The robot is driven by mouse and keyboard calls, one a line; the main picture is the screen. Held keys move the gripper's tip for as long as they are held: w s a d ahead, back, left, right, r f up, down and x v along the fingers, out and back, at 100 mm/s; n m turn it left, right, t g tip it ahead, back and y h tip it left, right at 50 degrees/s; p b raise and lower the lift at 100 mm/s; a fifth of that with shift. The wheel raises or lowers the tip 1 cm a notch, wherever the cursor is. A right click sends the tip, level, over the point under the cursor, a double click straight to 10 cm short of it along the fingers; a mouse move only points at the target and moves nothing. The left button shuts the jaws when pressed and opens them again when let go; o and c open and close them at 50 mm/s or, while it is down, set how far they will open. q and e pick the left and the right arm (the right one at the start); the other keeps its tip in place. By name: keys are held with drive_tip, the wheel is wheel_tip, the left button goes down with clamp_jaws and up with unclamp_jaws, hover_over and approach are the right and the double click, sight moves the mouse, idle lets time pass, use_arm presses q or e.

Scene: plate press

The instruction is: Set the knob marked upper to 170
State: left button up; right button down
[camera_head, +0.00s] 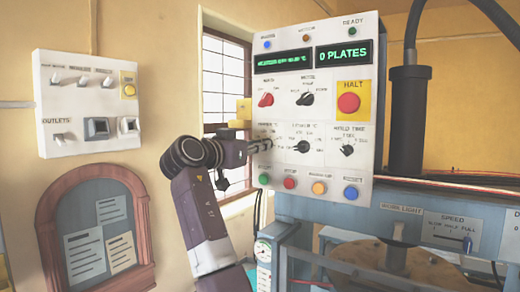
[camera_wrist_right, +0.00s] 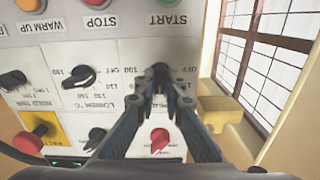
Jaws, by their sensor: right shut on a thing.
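The control panel (camera_head: 325,110) is a white box on the wall side of the press. My right gripper (camera_head: 268,144) reaches its left edge, at the knob left of the black lower knob (camera_head: 302,146). In the right wrist view, upside down, the fingers of my right gripper (camera_wrist_right: 160,88) are closed around the dark upper knob (camera_wrist_right: 160,70), beside the lower knob (camera_wrist_right: 80,76). The fingers hide most of the upper knob and part of its scale. "OFF" shows beside it, but its pointer setting cannot be read. My left gripper is not in view.
A red knob (camera_head: 265,100) and a black knob (camera_head: 305,99) sit above, with the red HALT button (camera_head: 348,102) at right. Coloured buttons (camera_head: 319,188) line the bottom. A yellow block (camera_head: 243,110) juts from the panel's left side, close to my gripper.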

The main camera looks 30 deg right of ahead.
drive_tip(key=m, duration=0.7)
drive_tip(key=m+b, duration=0.1)
drive_tip(key=m, duration=0.2)
drive_tip(key=shift+f+m, duration=0.25)
drive_tip(key=shift+m, duration=0.15)
idle(0.4)
drive_tip(key=c, duration=2)
unclamp_jaws()
drive_tip(key=shift+r, duration=0.15)
drive_tip(key=v, duration=1.2)
drive_tip(key=shift+w, duration=0.1)
